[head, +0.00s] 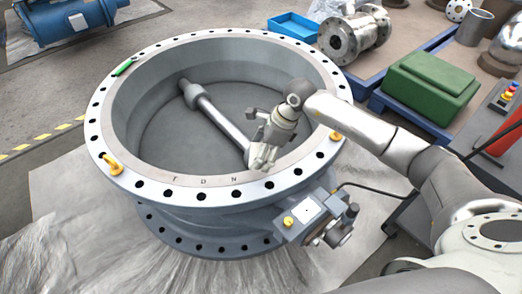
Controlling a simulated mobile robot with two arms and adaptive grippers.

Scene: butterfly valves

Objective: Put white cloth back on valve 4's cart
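No separate white cloth can be made out for sure in the head view. A pale, wrinkled sheet (75,230) lies on the floor under and around the big valve, and a small whitish sheet (322,9) shows at the top edge. The big grey butterfly valve (210,190) lies flat, with a bolted flange and a shaft (217,118) across its bore. My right gripper (262,162) points down over the near inner edge of the valve, in front of the shaft's near end. Its fingers are too small to tell open from shut. My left gripper is out of view.
Yellow eyebolts (113,165) and a green item (124,67) sit on the flange. An actuator box (308,213) juts out at the near right. A green case (430,85), a blue bin (292,26) and a flanged pipe (354,35) stand beyond to the right.

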